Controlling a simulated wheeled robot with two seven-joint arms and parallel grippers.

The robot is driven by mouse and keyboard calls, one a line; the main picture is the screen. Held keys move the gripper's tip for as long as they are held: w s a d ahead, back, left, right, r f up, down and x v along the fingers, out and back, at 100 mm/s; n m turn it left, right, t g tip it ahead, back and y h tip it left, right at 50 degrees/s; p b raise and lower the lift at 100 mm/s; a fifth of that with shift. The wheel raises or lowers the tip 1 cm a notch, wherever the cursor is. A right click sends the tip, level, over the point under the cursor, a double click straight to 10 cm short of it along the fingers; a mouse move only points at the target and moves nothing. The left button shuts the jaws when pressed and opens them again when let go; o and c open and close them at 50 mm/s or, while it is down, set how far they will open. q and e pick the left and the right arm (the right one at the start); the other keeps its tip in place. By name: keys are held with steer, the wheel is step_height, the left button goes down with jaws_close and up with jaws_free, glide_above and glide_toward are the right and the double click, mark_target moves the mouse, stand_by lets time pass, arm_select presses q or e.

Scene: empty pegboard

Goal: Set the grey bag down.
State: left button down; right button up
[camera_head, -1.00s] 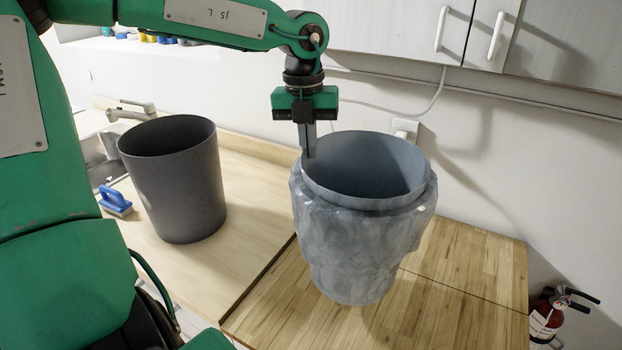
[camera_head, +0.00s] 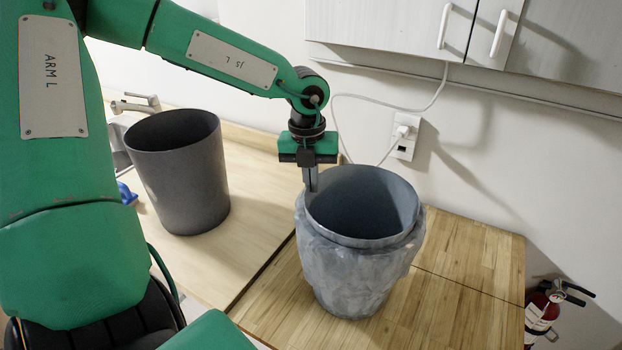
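The grey bag (camera_head: 350,265) is a bluish-grey, open-topped, bucket-shaped thing with crumpled sides and a smooth rim. It is upright over the wooden board at the centre right. My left gripper (camera_head: 311,185) points down at the left side of the rim, with its fingers closed together on the rim wall. One finger and part of the rim hide the exact grip. The bag's bottom is at or very close to the board; I cannot tell whether it touches. My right gripper is out of view.
A dark grey bin (camera_head: 180,175) stands on the pale counter to the left. A blue brush (camera_head: 127,193) is partly hidden behind my arm. The wooden board (camera_head: 465,265) is clear right of the bag. A fire extinguisher (camera_head: 541,313) is at the lower right.

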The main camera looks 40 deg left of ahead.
arm_select(q)
steer(key=c, duration=1.7)
jaws_free()
steer(key=shift+w+a+r, duration=0.1)
steer(key=shift+r, duration=0.45)
steer(key=r, duration=0.3)
steer(key=r+b, duration=0.1)
steer(key=r, duration=0.3)
steer(key=r+b, duration=0.1)
steer(key=r, duration=0.3)
steer(key=shift+s+a, duration=0.25)
